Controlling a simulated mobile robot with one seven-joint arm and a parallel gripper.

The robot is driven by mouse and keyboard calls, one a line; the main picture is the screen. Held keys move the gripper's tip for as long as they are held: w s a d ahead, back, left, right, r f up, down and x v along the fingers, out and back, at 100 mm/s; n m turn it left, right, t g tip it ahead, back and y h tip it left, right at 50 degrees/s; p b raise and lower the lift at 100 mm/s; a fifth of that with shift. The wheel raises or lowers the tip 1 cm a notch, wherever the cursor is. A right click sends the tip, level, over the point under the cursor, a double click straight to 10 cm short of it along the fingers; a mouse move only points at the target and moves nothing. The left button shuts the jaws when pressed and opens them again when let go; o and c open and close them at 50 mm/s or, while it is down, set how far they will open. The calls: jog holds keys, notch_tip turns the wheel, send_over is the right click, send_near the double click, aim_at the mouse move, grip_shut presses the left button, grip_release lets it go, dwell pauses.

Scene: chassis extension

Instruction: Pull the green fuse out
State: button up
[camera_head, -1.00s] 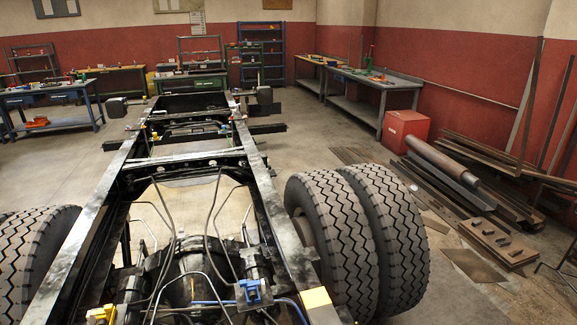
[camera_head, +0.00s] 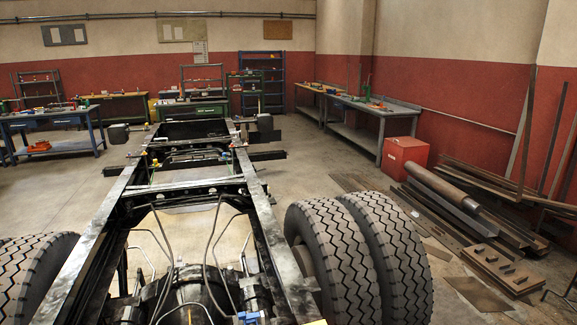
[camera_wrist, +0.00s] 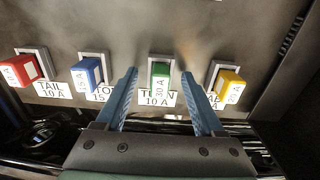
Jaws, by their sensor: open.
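The green fuse (camera_wrist: 160,82) sits in its socket on a dark panel in the wrist view, marked 30 A, above a label reading "TURN 10 A". My gripper (camera_wrist: 158,80) is open, with one blue finger on each side of the green fuse. The fingertips reach about level with the fuse in the picture, with gaps on both sides. I cannot tell how far they are from the panel. The gripper and the fuse do not show in the head view.
A blue fuse (camera_wrist: 88,75) is left of the left finger, and a yellow fuse (camera_wrist: 230,88) is close to the right finger. A red fuse (camera_wrist: 20,71) is at the far left. The head view shows a truck chassis with large tires (camera_head: 372,255) and workbenches (camera_head: 375,110).

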dwell(0.3)
grip_shut()
dwell(0.3)
jog(key=shift+o, duration=2.4)
grip_release()
notch_tip(320, 180, up, 13)
jog(key=shift+b, duration=0.3)
jog(key=shift+w, duration=0.1)
